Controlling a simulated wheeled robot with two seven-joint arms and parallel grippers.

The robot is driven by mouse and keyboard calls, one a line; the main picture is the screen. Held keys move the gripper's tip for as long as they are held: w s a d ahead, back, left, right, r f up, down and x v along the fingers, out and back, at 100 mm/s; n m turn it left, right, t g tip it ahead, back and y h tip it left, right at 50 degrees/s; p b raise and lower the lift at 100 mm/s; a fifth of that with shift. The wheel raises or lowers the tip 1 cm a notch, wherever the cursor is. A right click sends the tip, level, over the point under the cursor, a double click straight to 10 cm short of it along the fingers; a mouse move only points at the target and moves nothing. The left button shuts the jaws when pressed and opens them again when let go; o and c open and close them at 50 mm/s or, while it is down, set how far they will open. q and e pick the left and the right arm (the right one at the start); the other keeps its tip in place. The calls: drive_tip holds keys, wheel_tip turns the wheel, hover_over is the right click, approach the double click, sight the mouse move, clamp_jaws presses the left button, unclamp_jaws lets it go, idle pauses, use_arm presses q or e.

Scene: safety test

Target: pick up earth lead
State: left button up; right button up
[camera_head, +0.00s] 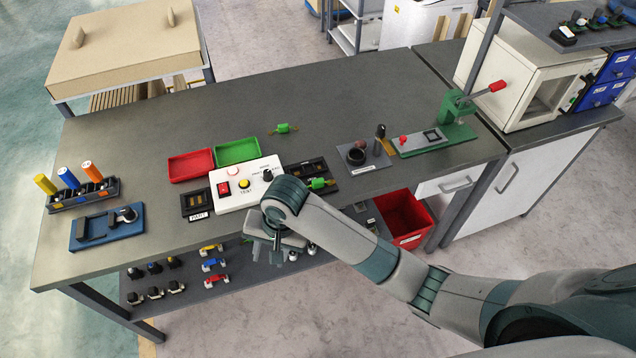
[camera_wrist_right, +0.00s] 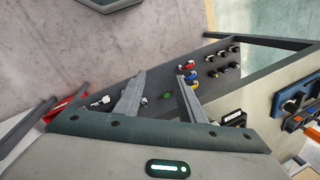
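No label marks the earth lead, and I cannot tell which green item it is. A small green piece (camera_head: 284,128) lies on the bench top behind the test box. Another green piece (camera_head: 319,183) sits at a black holder right of the box. In the right wrist view a small green item (camera_wrist_right: 167,96) shows between my fingers, on the dark shelf surface. My right gripper (camera_head: 278,246) hangs at the bench's front edge, above the lower shelf. Its two fingers are apart and empty in the wrist view (camera_wrist_right: 161,76). My left gripper is not in view.
The white test box (camera_head: 245,188) stands behind my right wrist. Red tray (camera_head: 191,165) and green tray (camera_head: 237,151) lie behind it. Yellow, blue and red clips (camera_head: 214,265) lie on the lower shelf. A red bin (camera_head: 403,215) stands right.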

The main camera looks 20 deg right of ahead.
drive_tip(key=w+d+r+m+h, duration=0.3)
drive_tip(key=w+d+r+m, duration=0.2)
drive_tip(key=w+r, duration=0.3)
drive_tip(key=w+d+r+m+h, duration=0.4)
drive_tip(key=w+r+m, duration=0.3)
drive_tip(key=w, duration=0.3)
drive_tip(key=shift+w+d+r+m+g, duration=0.3)
drive_tip(key=shift+w+d+r+m, duration=0.15)
drive_tip(key=shift+d, duration=0.45)
drive_tip(key=b, duration=0.1)
approach(318, 183)
drive_tip(key=shift+w+p+x, duration=0.1)
drive_tip(key=shift+p+x, duration=0.2)
drive_tip(key=shift+x, duration=0.45)
drive_tip(key=shift+w+p+x, duration=0.15)
drive_tip(key=shift+p+x, duration=0.1)
drive_tip(key=shift+x, duration=0.5)
drive_tip(key=shift+d, duration=0.15)
